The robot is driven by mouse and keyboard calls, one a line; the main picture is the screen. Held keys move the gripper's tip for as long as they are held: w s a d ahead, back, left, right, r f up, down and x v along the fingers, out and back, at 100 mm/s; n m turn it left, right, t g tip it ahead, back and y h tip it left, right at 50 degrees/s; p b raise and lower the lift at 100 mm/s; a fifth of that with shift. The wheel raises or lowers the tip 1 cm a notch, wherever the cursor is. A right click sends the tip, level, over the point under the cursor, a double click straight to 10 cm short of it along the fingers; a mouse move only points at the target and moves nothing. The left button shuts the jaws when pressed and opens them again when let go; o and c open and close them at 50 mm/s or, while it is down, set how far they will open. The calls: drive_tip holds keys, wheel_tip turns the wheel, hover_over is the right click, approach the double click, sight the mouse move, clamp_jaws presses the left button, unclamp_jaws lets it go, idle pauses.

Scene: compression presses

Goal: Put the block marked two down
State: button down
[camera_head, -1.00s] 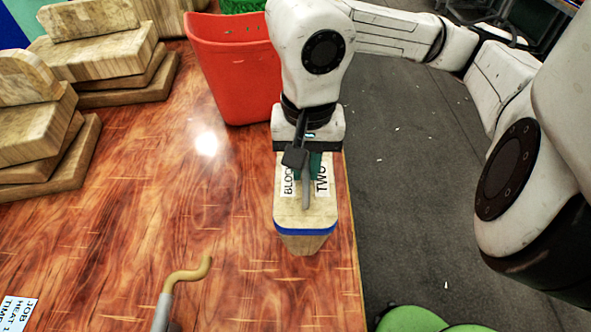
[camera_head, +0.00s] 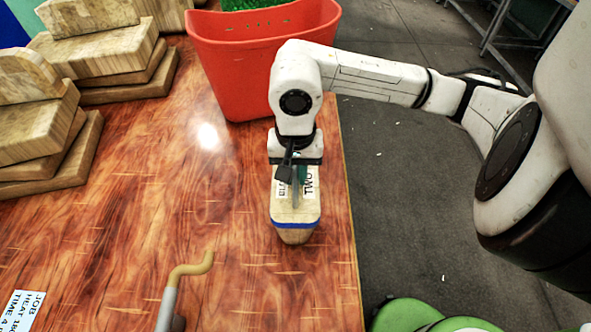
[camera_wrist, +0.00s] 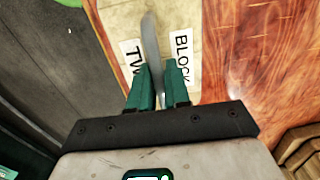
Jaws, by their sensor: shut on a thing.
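The block marked two (camera_head: 296,212) is a pale wooden block with a blue band below its top and white labels reading BLOCK and TWO. A thin grey upright grip stands between the labels. My gripper (camera_head: 295,178) points down and is shut on this grip. In the wrist view the green fingers of my gripper (camera_wrist: 157,82) close around the grey grip, with the block (camera_wrist: 189,18) beneath. The block is upright near the right edge of the wooden table (camera_head: 130,215). I cannot tell whether its underside touches the table.
A red bin (camera_head: 255,60) stands just behind my gripper. Stacked wooden presses (camera_head: 45,140) fill the left side. A bent yellow handle (camera_head: 192,269) rises in front. A printed card (camera_head: 22,310) lies at the lower left. The table's middle is clear.

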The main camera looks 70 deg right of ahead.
drive_tip(key=shift+f+b, duration=0.1)
drive_tip(key=shift+b, duration=0.2)
drive_tip(key=c, duration=1.1)
unclamp_jaws()
drive_tip(key=shift+r+p, duration=0.25)
drive_tip(key=shift+p, duration=0.15)
wheel_tip(320, 180, up, 12)
drive_tip(key=shift+f+b, duration=0.1)
drive_tip(key=shift+b, duration=0.8)
